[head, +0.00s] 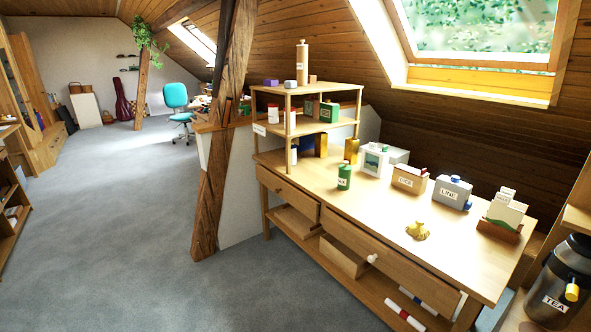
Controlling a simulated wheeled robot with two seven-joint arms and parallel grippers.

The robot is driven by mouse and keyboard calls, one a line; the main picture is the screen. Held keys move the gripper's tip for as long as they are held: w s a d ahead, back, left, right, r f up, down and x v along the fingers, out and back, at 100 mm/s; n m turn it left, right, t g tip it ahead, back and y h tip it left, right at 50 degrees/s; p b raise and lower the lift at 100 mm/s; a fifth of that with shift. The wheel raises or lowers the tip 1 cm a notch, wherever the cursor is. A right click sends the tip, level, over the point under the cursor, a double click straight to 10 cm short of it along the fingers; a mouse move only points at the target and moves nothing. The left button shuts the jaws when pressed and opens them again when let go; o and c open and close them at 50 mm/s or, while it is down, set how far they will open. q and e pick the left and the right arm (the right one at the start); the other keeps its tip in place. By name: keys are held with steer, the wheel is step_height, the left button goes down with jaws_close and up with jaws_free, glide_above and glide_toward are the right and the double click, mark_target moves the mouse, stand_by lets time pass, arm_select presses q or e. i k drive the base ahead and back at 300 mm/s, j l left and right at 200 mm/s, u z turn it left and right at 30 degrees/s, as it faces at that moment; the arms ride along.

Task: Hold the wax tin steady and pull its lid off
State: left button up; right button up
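No tin with a readable wax label shows in the head view. A green cylindrical container (344,177) with a dark green top and a small white label stands upright on the wooden bench, near its left end. Its label is too small to read surely, so I cannot tell whether it is the wax tin. A green box-like container (328,112) with a pale label stands on the middle shelf of the rack; I cannot tell what it holds. Neither of my grippers is in view.
The bench (462,242) also bears a box marked DICE (409,179), a grey LINE container (452,192), a card holder (499,232) and a yellow figure (417,231). A timber brace (214,190) stands left of the bench. Grey floor (110,240) lies open at left.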

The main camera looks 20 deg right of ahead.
mark_target(345, 177)
steer(key=i+z, duration=0.25)
steer(key=i, duration=0.2)
steer(key=i+j+z, duration=0.55)
steer(key=i, duration=0.3)
